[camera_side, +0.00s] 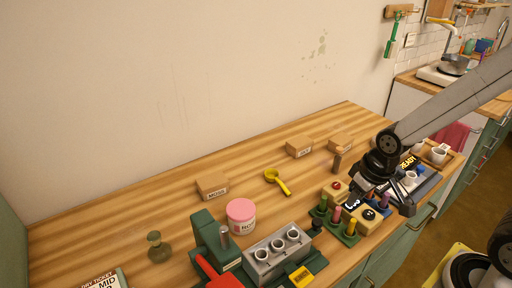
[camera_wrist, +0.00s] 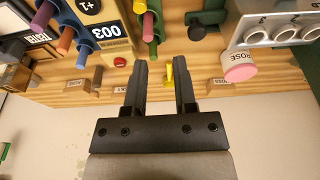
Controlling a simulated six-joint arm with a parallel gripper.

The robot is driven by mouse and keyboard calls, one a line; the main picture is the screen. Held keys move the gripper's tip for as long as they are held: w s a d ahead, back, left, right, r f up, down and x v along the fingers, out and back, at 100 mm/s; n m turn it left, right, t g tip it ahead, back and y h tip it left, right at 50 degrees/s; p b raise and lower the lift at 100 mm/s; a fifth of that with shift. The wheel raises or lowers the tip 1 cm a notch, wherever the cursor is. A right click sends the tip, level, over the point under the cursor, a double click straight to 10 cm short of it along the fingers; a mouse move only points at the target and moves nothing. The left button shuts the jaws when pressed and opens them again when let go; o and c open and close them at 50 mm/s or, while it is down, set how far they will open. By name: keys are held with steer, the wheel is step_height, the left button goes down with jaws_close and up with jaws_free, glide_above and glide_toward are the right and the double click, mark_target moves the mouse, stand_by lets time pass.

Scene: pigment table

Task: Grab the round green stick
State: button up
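In the side view a green stick (camera_side: 323,202) stands upright in a dark green rack (camera_side: 350,239), beside a pink stick (camera_side: 337,214) and a yellow stick (camera_side: 351,226).
A purple stick (camera_side: 384,200) and a brown block (camera_side: 337,163) stand near my gripper. A pink-lidded jar (camera_side: 240,215), a grey holder with cups (camera_side: 262,265) and a green press (camera_side: 205,232) stand to the left. A yellow scoop (camera_side: 279,181) lies behind.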

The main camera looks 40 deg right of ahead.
mark_target(323, 205)
steer(key=d+f+m+y, duration=0.1)
steer(key=f+m+y, duration=0.1)
steer(key=m, duration=0.5)
steer(key=d+f+m+t+y, duration=0.1)
steer(key=f+m+y, duration=0.1)
steer(key=m+y, duration=0.2)
steer(key=d+f+m+y, duration=0.1)
steer(key=m+y, duration=0.3)
steer(key=m, duration=0.5)
steer(key=shift+w+d+f+m+t, duration=0.1)
steer(key=shift+w+f+m+t, duration=0.1)
steer(key=shift+f, duration=0.25)
steer(key=shift+w+d+f+m+t, duration=0.1)
steer(key=shift+f+m, duration=0.1)
steer(key=shift+f, duration=0.25)
steer(key=w+d+m+t, duration=0.2)
steer(key=d+m+t, duration=0.2)
steer(key=m, duration=0.1)
steer(key=shift+w+d+f+t, duration=0.2)
steer(key=shift+w+f+t, duration=0.1)
steer(key=shift+w+f, duration=0.1)
steer(key=shift+w+d+m+t, duration=0.25)
steer(key=shift+d+m+t, duration=0.2)
steer(key=shift+m, duration=0.15)
steer(key=shift+x, duration=1.3)
steer(key=shift+a, duration=0.1)
